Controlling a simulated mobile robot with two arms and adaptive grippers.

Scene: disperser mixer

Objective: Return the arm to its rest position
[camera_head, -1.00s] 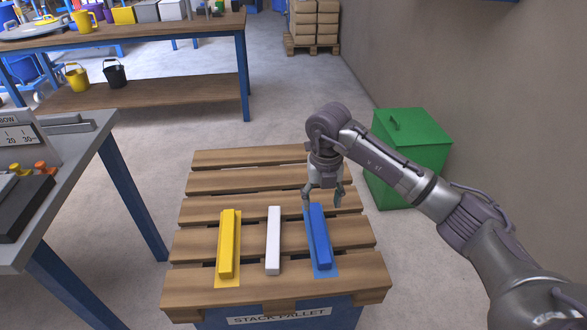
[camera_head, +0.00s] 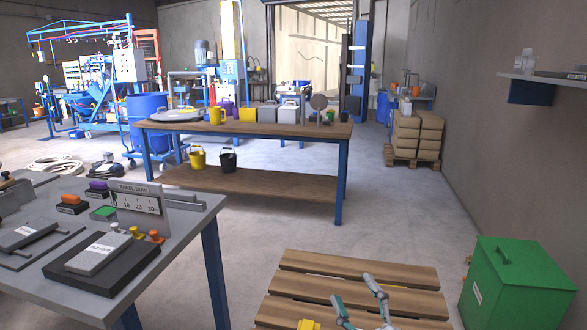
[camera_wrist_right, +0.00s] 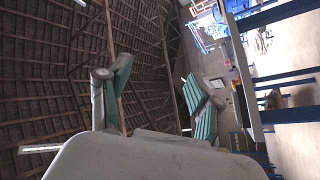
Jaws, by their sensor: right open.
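My right gripper (camera_head: 356,292) shows at the bottom of the head view, in front of the wooden pallet's slats, with its fingers pointing up. It is open and empty. In the right wrist view my right gripper (camera_wrist_right: 158,78) has its two green-padded fingers well apart, with the roof and the workshop between and beyond them. Most of the right arm is below the head view's edge. My left gripper is not in view.
The wooden pallet (camera_head: 350,265) is cut off at the bottom; a bit of yellow (camera_head: 307,325) shows there. A green box (camera_head: 515,285) stands to its right. A panel table (camera_head: 195,225) is at left, a workbench (camera_head: 300,130) behind. A wall shelf (camera_head: 550,80) is at upper right.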

